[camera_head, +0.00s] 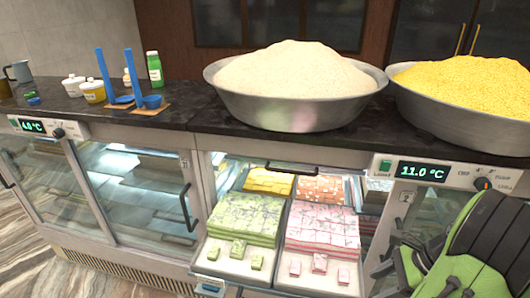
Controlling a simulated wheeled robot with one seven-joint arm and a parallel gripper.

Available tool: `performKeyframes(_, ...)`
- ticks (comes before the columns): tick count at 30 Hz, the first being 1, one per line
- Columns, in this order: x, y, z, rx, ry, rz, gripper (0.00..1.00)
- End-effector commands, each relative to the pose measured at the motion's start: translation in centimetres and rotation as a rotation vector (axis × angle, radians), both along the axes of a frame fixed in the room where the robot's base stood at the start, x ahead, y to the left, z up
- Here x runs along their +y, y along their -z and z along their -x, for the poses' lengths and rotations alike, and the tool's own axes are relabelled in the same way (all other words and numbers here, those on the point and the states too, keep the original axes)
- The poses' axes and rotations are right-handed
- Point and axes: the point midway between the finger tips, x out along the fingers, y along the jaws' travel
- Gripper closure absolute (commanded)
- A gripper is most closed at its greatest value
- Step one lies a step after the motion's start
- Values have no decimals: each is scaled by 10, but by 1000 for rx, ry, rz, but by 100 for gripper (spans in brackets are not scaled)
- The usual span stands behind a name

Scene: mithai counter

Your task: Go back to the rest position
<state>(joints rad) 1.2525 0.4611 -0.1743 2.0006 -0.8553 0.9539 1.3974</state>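My gripper (402,272) shows at the lower right, in front of the right-hand cabinet. It is green and black, cut off by the picture's edge, and its dark finger parts point left. I cannot tell whether they are apart or closed, and I see nothing held in it. To its left is a lit compartment with trays of sweets: green blocks (245,215), pink blocks (322,225), yellow blocks (270,181) and orange blocks (322,189). A few loose pieces lie at the front of the green and pink trays.
Glass cases (130,190) stand at left. Patterned floor (25,255) is clear at lower left.

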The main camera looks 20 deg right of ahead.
Motion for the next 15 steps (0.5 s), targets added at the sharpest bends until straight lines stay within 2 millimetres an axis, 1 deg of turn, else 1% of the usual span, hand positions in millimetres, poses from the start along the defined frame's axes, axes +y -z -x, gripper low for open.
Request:
performKeyframes(2, 1, -1, -1, -2, -5, 3, 44)
performKeyframes(5, 14, -14, -14, -22, -104, 65, 44)
performKeyframes(8, 52, -43, -37, -80, -358, 216, 44)
performKeyframes(9, 73, -56, -45, -113, -490, 292, 44)
performKeyframes(10, 89, -66, -49, -139, -592, 348, 44)
performKeyframes(13, 143, -94, -51, -235, -936, 536, 44)
performKeyframes(14, 158, -101, -48, -268, -1042, 593, 44)
performKeyframes(15, 177, -111, -42, -315, -1183, 671, 44)
